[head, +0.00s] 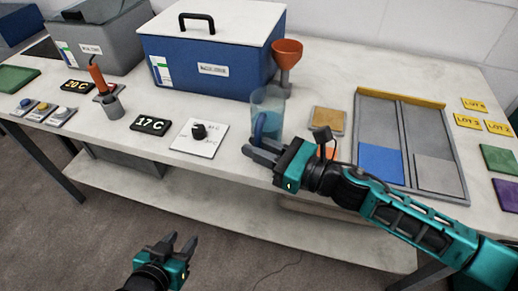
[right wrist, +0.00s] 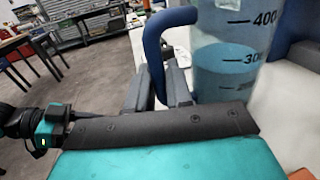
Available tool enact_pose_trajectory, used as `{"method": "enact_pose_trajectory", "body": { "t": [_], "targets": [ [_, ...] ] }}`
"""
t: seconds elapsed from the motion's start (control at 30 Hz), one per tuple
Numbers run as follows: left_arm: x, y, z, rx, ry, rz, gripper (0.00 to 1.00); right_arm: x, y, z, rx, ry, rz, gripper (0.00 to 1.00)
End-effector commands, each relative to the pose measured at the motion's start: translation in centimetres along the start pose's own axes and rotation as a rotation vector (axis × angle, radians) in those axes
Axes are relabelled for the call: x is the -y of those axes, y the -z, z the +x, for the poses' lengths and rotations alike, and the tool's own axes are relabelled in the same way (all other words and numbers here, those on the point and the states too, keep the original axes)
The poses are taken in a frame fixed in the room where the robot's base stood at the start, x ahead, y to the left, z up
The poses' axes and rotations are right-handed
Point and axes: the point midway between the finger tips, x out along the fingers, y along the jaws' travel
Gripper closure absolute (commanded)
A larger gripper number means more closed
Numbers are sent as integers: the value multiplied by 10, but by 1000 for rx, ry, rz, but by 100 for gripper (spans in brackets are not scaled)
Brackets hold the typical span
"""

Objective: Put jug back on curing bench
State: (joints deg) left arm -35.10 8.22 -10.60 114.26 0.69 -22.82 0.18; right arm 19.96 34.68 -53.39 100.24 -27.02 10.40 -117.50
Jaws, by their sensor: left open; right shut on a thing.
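The jug (head: 268,103) is clear with blue liquid in it and a blue handle. It is upright at the front of the curing bench (head: 330,82); I cannot tell whether its base touches the top. My right gripper (head: 262,150) is shut on the jug's handle. In the right wrist view the jug (right wrist: 224,60) shows marks at 400 and 300, with the liquid near 300, and the handle (right wrist: 152,50) passes between the fingers of the right gripper (right wrist: 160,88). My left gripper (head: 180,244) is open and empty, low in front of the bench.
A blue box (head: 205,65) with a white lid and an orange funnel (head: 287,50) stand behind the jug. A tan square pad (head: 328,120) and a divided tray (head: 405,190) lie to its right. A dial plate (head: 199,136) and a 17 C display (head: 150,125) are left.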

Motion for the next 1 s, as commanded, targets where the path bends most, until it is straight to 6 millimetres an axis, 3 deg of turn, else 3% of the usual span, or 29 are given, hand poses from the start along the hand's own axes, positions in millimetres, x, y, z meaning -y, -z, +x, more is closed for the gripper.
{"method": "enact_pose_trajectory", "body": {
  "t": [0.33,0.37,0.6,0.93,1.0],
  "targets": [
    [0,1,2,-6,-2,2,57,0,3,0,3,-1,0,100],
    [-1,2,1,-4,-3,2,57,0,3,0,1,0,1,77],
    [-1,2,1,-2,-4,3,57,0,2,0,0,0,1,54],
    [-1,6,-2,-7,-3,5,57,0,-3,0,0,0,0,54],
    [0,4,0,-11,-2,6,57,1,1,-8,-3,2,2,54]
  ]
}}
